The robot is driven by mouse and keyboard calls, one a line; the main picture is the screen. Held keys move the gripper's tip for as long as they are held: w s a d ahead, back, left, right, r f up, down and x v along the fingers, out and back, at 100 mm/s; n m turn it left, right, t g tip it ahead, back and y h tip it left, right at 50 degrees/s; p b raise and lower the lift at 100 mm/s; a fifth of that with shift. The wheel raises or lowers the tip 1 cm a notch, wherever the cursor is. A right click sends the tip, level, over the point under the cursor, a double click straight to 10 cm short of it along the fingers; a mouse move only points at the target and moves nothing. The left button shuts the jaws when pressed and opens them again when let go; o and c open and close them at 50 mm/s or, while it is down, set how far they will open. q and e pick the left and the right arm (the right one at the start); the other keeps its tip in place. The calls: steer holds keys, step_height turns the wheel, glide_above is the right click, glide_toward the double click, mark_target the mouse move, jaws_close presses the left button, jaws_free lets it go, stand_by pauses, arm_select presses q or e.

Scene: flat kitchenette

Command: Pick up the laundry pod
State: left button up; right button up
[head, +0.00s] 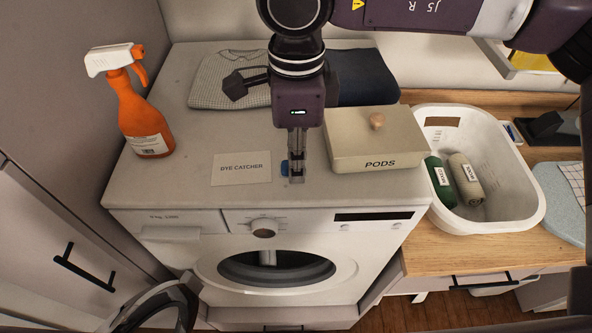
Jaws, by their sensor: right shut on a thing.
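A small blue laundry pod (285,167) shows at the tip of my right gripper (295,170), just above or on the washing machine top. My right gripper points down and is shut on the pod; its fingers hide part of it. It is between the dye catcher card and the box marked PODS (372,150), whose lid is on. I cannot tell whether the pod still touches the surface. My left gripper is not in view.
An orange spray bottle (142,115) stands at the left on the washing machine (190,192). A DYE CATCHER card (242,168) lies near the front. Folded clothes (222,80) lie behind. A white tub (520,195) holding rolled items stands right. The machine's door is open.

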step_height(320, 180, up, 17)
steer(key=b, duration=0.3)
steer(key=shift+f, duration=0.15)
